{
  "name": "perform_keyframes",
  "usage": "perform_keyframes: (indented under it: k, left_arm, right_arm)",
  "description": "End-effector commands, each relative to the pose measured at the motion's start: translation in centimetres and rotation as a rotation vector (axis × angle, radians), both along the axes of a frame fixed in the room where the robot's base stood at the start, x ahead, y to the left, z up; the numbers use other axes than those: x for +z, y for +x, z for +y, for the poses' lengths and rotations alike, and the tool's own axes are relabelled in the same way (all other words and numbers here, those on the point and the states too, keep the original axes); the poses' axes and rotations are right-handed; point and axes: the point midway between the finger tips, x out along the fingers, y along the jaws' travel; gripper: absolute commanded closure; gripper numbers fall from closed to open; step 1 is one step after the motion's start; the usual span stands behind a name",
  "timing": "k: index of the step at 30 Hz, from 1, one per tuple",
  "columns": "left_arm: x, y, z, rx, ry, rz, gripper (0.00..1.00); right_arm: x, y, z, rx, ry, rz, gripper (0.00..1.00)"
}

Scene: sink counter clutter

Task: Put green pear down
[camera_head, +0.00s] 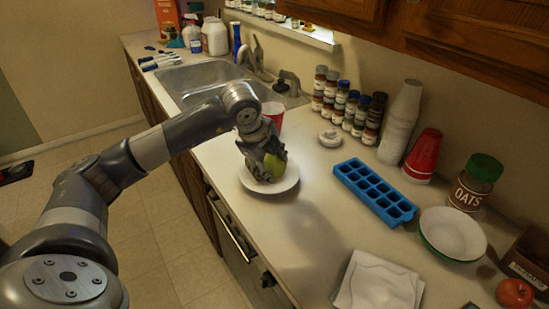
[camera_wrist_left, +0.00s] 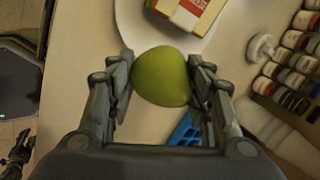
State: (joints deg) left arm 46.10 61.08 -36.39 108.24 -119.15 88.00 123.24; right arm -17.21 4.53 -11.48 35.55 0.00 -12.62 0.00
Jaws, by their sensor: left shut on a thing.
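The green pear (camera_wrist_left: 162,77) is held between the two fingers of my left gripper (camera_wrist_left: 160,88) in the left wrist view. In the head view the left gripper (camera_head: 266,165) is over the white plate (camera_head: 287,184), and part of the pear (camera_head: 275,165) shows between its fingers. The plate (camera_wrist_left: 133,28) also shows behind the pear in the wrist view. I cannot tell whether the pear touches the plate.
A red cup (camera_head: 273,113) stands just behind the plate. A blue ice tray (camera_head: 374,191), a white bowl (camera_head: 452,233) and folded napkins (camera_head: 378,283) are to the right. Spice jars (camera_head: 346,105) line the wall. The sink (camera_head: 203,78) is at the back left.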

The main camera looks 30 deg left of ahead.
Motion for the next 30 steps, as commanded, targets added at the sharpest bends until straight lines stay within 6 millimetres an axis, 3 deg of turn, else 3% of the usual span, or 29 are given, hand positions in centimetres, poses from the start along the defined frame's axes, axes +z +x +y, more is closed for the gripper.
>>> perform_keyframes:
  k: [3, 9, 19, 30]
  left_arm:
    - [0.2, 2.3, 0.7, 0.002, -0.002, -0.001, 0.81]
    - [-0.3, 4.1, 1.4, 0.0, -0.001, -0.001, 0.81]
    - [-3.6, 4.1, 1.5, 0.0, 0.001, 0.002, 0.81]
    - [-4.3, 4.2, 1.5, 0.0, -0.001, -0.001, 0.81]
  right_arm:
    - [1.3, 0.0, 0.4, -0.002, 0.005, 0.0, 0.6]
    - [1.8, 0.0, 0.4, -0.002, 0.005, 0.0, 0.6]
    - [3.6, 0.0, 0.0, -0.001, 0.0, 0.0, 0.6]
    - [3.1, 0.0, -0.3, 0.0, -0.003, 0.0, 0.6]
